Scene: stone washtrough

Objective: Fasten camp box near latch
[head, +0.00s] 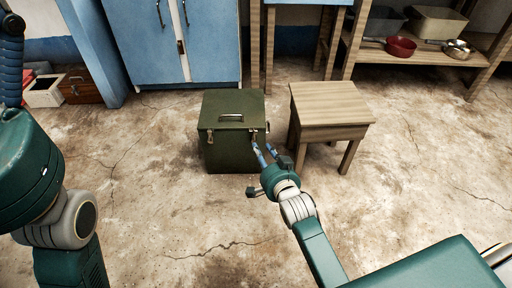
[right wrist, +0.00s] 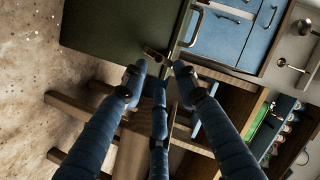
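The dark green camp box (head: 236,155) stands on the floor with its lid down. Its front carries two small latches, a left one (head: 210,136) and a right one (head: 254,135); whether either is hooked is too small to tell. My right gripper (head: 264,149) is at the box's right front edge, fingers apart and empty. In the right wrist view, a brass-coloured latch (right wrist: 155,53) on the box (right wrist: 115,25) lies just beyond the spread fingertips (right wrist: 157,73); contact cannot be told. At the head view's left edge, only part of my left gripper shows, a blue finger.
A wooden stool (head: 332,105) stands close to the right of the box. A blue cabinet (head: 150,45) is behind it. The cracked floor in front is clear.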

